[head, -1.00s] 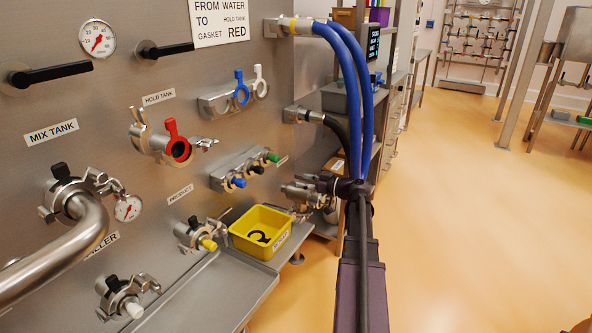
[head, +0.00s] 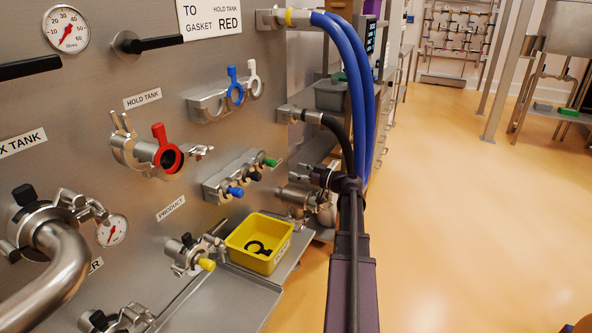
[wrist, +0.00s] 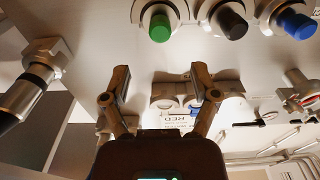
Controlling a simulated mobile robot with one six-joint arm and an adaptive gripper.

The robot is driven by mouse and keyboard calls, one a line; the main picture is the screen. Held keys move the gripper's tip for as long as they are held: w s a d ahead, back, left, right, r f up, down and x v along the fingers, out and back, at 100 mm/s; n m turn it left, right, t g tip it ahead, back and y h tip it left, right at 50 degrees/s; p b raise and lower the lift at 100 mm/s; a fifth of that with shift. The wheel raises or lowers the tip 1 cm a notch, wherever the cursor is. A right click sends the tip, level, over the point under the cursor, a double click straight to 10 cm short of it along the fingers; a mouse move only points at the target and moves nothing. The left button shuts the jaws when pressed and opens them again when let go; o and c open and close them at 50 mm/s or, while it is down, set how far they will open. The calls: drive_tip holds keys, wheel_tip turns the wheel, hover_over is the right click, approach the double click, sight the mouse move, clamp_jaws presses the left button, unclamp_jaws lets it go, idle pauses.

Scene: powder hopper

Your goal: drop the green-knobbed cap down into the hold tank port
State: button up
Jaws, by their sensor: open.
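The green-knobbed cap (head: 269,162) sits in the far end of a steel rack on the panel, beside black and blue-knobbed caps. Its green knob shows large at the top of the wrist view (wrist: 160,27). The hold tank port (head: 142,152) is on the panel at left, under its label. A red-tabbed ring gasket (head: 171,158) sits on its mouth, and its clamp hangs open. My gripper (wrist: 161,82) is open and empty, its two fingers apart and the green knob beyond them. In the head view my gripper (head: 312,176) is right of the cap rack, apart from it.
A yellow bin (head: 238,245) with a black ring gasket stands on the ledge below the rack. Blue hoses (head: 347,85) and a black hose (head: 338,130) hang close to my arm. A product port (head: 190,257) with a yellow knob is at lower left. Open floor lies at right.

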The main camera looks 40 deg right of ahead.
sight(275, 164)
drive_tip(key=shift+w, duration=0.1)
idle(0.3)
drive_tip(key=shift+x, duration=4.9)
clamp_jaws()
